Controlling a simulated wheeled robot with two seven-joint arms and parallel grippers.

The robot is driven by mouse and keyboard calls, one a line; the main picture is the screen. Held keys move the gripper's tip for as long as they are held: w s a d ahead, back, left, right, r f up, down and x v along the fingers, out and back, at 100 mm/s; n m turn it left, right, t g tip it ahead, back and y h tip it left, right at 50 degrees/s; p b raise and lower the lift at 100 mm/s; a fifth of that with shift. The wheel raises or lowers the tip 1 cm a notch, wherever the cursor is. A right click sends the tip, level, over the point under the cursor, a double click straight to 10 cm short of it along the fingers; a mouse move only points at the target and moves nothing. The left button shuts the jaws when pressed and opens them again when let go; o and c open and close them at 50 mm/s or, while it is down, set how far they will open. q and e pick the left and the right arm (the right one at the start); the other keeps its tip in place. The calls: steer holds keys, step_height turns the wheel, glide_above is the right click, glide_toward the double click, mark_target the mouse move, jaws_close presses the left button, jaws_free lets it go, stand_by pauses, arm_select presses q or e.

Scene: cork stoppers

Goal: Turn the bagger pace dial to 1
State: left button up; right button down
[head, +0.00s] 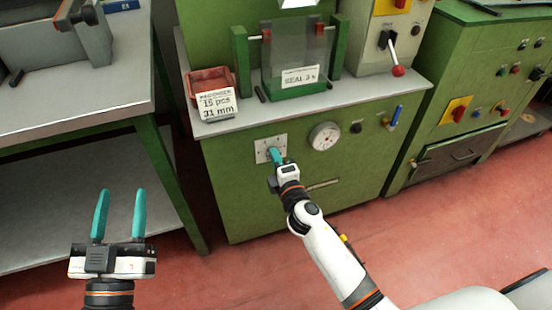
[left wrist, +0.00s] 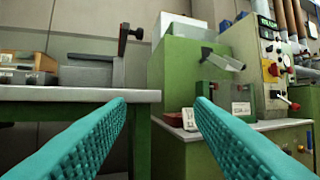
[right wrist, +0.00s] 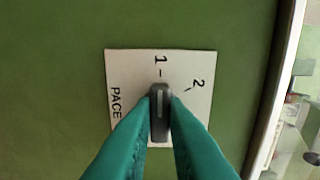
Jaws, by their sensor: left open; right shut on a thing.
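The bagger pace dial has a pale plate (head: 262,147) on the front of the green cabinet. The right wrist view shows this plate (right wrist: 122,65) close up, with "PACE", "1" and "2" readable. Its dark grey knob (right wrist: 159,120) has a light pointer line, which points at the mark by the 1. My right gripper (head: 273,153) is shut on the knob, one teal finger on each side, as the right wrist view (right wrist: 159,104) shows. The fingers hide the plate's lower part. My left gripper (head: 120,192) is open and empty, in front of the grey table at the left.
A round gauge (head: 324,136) and a black knob (head: 356,128) sit right of the dial. A red bin (head: 209,82) with a "15 pcs 31 mm" card stands on the counter above. A grey table (head: 75,90) is at the left. The red floor between is clear.

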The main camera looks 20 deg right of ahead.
steer(key=c, duration=1.4)
jaws_free()
steer(key=shift+c, duration=0.2)
arm_select(q)
steer(key=shift+r, duration=0.2)
arm_select(e)
steer(key=s, duration=1.2)
steer(key=shift+d, duration=0.15)
